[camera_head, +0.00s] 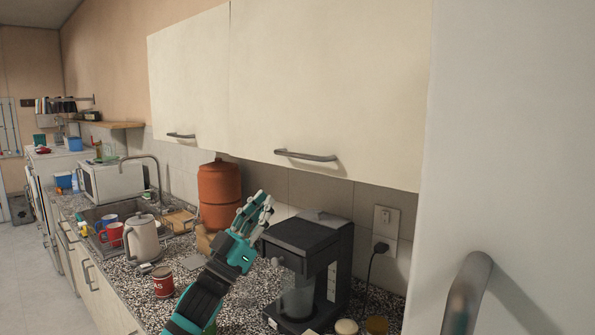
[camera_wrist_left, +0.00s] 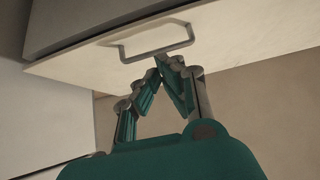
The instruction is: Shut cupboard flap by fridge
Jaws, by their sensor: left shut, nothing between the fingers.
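The cream cupboard flap (camera_head: 330,80) by the fridge (camera_head: 510,150) hangs on the wall. Its grey bar handle (camera_head: 305,155) is near its lower edge. In the head view the flap looks flush with the cupboard front beside it; a small gap cannot be ruled out. My left gripper (camera_head: 266,202) is below the flap, above the counter and left of the coffee machine, with its fingers pointing up. In the left wrist view the fingertips (camera_wrist_left: 168,62) meet, empty, just below the handle (camera_wrist_left: 157,42) in the picture; contact cannot be told. My right gripper is not in view.
A black coffee machine (camera_head: 308,260) stands close to my left gripper. An orange-brown canister (camera_head: 219,190), a kettle (camera_head: 142,238) and a red tin (camera_head: 162,281) stand on the speckled counter. The fridge handle (camera_head: 467,292) sticks out at the lower right.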

